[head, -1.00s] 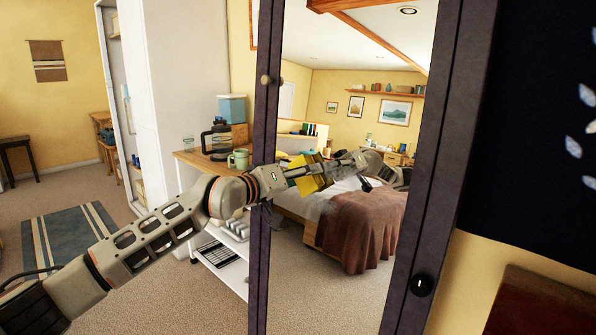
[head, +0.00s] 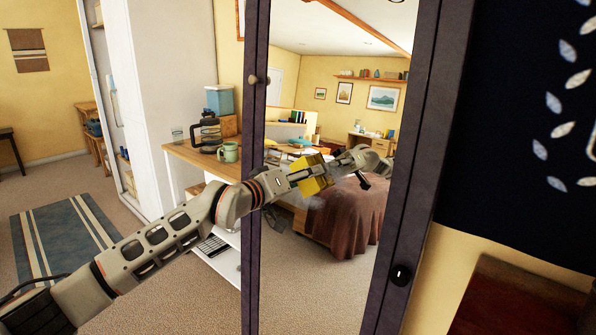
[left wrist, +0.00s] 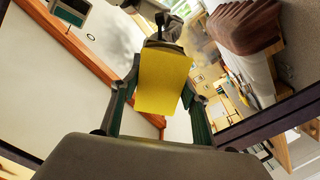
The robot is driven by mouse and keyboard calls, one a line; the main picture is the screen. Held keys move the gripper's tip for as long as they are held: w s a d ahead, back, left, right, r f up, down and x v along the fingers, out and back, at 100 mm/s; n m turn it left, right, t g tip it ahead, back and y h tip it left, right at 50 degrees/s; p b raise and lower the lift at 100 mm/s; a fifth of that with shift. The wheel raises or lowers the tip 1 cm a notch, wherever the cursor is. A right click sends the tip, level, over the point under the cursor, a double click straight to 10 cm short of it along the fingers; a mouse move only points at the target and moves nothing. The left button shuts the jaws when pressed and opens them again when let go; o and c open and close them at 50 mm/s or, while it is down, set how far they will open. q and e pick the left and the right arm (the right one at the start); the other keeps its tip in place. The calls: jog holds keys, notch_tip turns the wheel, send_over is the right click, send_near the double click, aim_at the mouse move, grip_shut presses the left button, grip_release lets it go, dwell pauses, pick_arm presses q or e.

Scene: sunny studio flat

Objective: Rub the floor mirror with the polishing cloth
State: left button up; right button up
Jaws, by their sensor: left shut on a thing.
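The floor mirror is tall, with a dark purple-brown frame (head: 407,190), and stands in the middle of the head view. My left gripper (head: 301,179) is in front of the glass, shut on the yellow polishing cloth (head: 315,174). The cloth also fills the middle of the left wrist view (left wrist: 163,82), between my fingers. It is at or very near the glass, meeting its reflection; I cannot tell exact contact. A greyish smudge (head: 316,202) shows on the glass below the cloth, and cloudy patches show in the wrist view (left wrist: 120,35). My right gripper is out of view.
A wooden-topped counter (head: 190,155) with a coffee pot (head: 207,137) and a green mug (head: 229,152) stands left of the mirror. A dark hanging (head: 520,130) is on the right wall. The bed and shelves inside the frame are reflections. Open carpet lies at the left.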

aim_at(314, 181)
pick_arm(q)
jog(key=shift+s+d+p, duration=0.55)
jog(key=shift+s+d, duration=0.55)
jog(key=shift+d, duration=0.1)
jog(key=shift+s+d, duration=1.8)
jog(key=shift+s, duration=0.05)
jog(key=p, duration=0.1)
jog(key=s+d+p, duration=0.1)
jog(key=p, duration=0.1)
jog(key=shift+r, duration=0.25)
jog(key=shift+s+d+f+p, duration=0.1)
jog(key=shift+s+d+p, duration=0.1)
jog(key=shift+p, duration=0.55)
jog(key=shift+s+d+p, duration=0.25)
jog(key=shift+p, duration=0.2)
jog(key=shift+s+d+p, duration=0.15)
jog(key=shift+s+p, duration=0.1)
jog(key=shift+p, duration=0.15)
jog(key=shift+f, duration=0.2)
jog(key=shift+w, duration=0.1)
